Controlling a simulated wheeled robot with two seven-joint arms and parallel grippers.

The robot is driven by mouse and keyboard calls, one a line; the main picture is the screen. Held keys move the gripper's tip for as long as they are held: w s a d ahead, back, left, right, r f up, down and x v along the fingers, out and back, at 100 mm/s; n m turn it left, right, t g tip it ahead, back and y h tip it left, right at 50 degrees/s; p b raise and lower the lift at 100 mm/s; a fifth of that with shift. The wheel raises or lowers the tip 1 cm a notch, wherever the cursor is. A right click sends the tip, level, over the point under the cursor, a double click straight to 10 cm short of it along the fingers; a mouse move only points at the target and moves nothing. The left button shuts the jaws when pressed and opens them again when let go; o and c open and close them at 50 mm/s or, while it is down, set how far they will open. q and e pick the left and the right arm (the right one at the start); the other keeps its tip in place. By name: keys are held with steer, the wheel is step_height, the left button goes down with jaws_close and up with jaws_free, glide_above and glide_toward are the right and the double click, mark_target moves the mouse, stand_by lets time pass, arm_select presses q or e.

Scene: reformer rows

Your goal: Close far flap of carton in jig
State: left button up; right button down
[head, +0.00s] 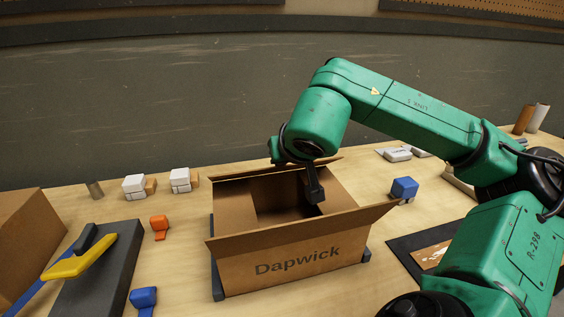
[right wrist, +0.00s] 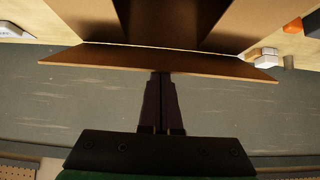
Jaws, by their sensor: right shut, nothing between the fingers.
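The open cardboard carton (head: 297,263), marked Dapwick, sits in the dark blue jig (head: 216,282) on the bench. Its near flap (head: 310,229) leans outward over the front edge. The far flap (head: 233,174) stands out at the carton's back edge, partly hidden by my right arm; it also shows in the right wrist view (right wrist: 160,63) as a brown strip. My right gripper (head: 317,197) is shut and empty, pointing down over the carton's opening in the head view. In the right wrist view its fingers (right wrist: 161,84) overlap the far flap; contact cannot be told. My left gripper is out of view.
Another blue block (head: 404,188) stands at right. A dark wall rises behind the bench.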

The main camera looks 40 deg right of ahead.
steer(key=shift+s+f, duration=0.2)
steer(key=shift+f, duration=0.1)
stand_by(0.4)
